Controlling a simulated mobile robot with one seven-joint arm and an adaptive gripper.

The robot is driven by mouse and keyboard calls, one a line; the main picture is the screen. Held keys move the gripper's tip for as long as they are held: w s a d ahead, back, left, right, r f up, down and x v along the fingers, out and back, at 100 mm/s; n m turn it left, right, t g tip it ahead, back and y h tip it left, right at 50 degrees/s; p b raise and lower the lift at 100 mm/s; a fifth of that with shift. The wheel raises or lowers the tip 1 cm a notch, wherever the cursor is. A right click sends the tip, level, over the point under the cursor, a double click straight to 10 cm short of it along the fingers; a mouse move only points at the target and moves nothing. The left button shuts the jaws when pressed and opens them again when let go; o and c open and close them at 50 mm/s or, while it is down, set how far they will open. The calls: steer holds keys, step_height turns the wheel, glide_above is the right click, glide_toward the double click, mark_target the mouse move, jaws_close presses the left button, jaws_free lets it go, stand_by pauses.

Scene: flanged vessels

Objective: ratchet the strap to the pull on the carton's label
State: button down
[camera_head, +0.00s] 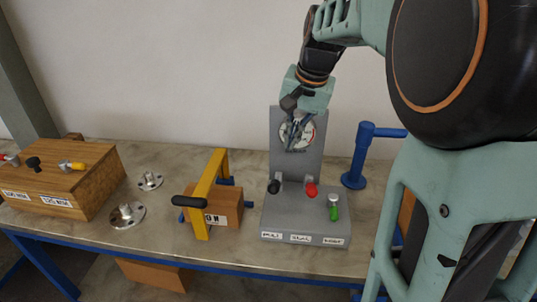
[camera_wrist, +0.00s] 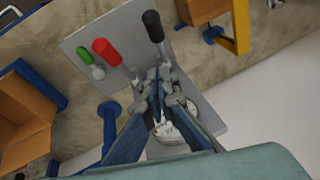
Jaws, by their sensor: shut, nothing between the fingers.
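A grey stand (camera_head: 305,222) carries a round dial (camera_head: 299,133) on its upright plate. On its base are a black lever (camera_head: 274,186), a red lever (camera_head: 311,190) and a green lever (camera_head: 334,207), each above a small white label. The leftmost label looks like "PULL". The brown carton (camera_head: 226,212) sits under a yellow frame (camera_head: 207,190); its white label (camera_head: 215,220) is partly hidden by the yellow post. My gripper (camera_head: 290,147) is shut and empty in front of the dial. In the wrist view its fingertips (camera_wrist: 160,75) appear near the black lever (camera_wrist: 153,27).
A wooden box (camera_head: 85,195) with small coloured handles stands at the left. Two metal flanges (camera_head: 127,215) lie between it and the carton. A blue post (camera_head: 357,155) stands right of the grey stand. The table (camera_head: 160,240) is bare along its front edge.

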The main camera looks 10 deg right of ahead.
glide_above(277, 181)
steer(key=d, duration=0.2)
step_height(277, 181, down, 7)
steer(key=shift+s+a+f+p, duration=0.2)
steer(key=shift+a+f, duration=0.05)
steer(key=shift+f, duration=0.4)
steer(key=shift+s+a+f+p, duration=0.15)
steer(key=shift+a+f+p, duration=0.1)
steer(key=shift+f, duration=0.35)
steer(key=shift+s+a+f+p, duration=0.15)
steer(key=shift+s+a+f, duration=0.1)
steer(key=shift+f, duration=0.4)
